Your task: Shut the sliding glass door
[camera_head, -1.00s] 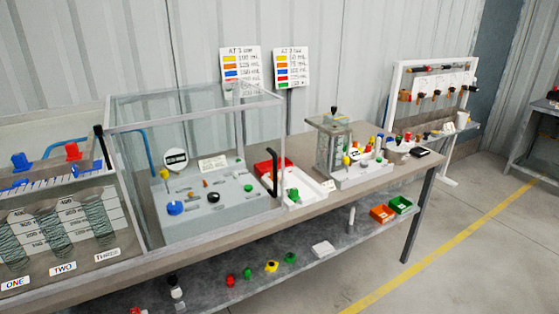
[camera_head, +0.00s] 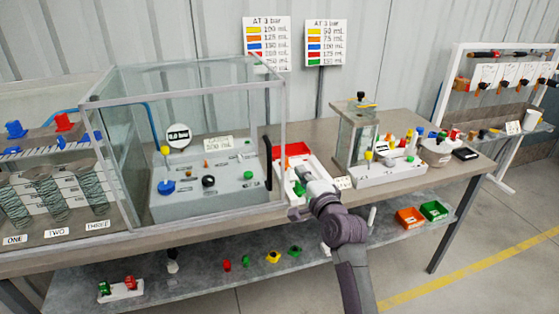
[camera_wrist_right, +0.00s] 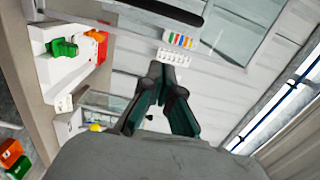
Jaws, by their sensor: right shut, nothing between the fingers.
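A clear glass case (camera_head: 282,118) with a pale metal frame stands on the bench in the head view. A black upright handle (camera_head: 268,160) is at its front right edge. A dark bar, likely this handle (camera_wrist_right: 165,13), crosses the top of the right wrist view, with glass (camera_wrist_right: 245,22) beside it. I cannot tell how far the sliding door is open. My right gripper (camera_head: 297,203) is just right of the case, in front of the handle and apart from it. In the wrist view its fingertips (camera_wrist_right: 163,66) are together and empty. My left gripper is not in view.
A grey pump panel (camera_head: 205,190) sits inside the case. A white tray (camera_head: 285,182) with red and green parts lies right of it, close to my right gripper. A smaller glass unit (camera_head: 357,135) stands farther right. The bench's lower shelf (camera_head: 205,280) holds loose parts.

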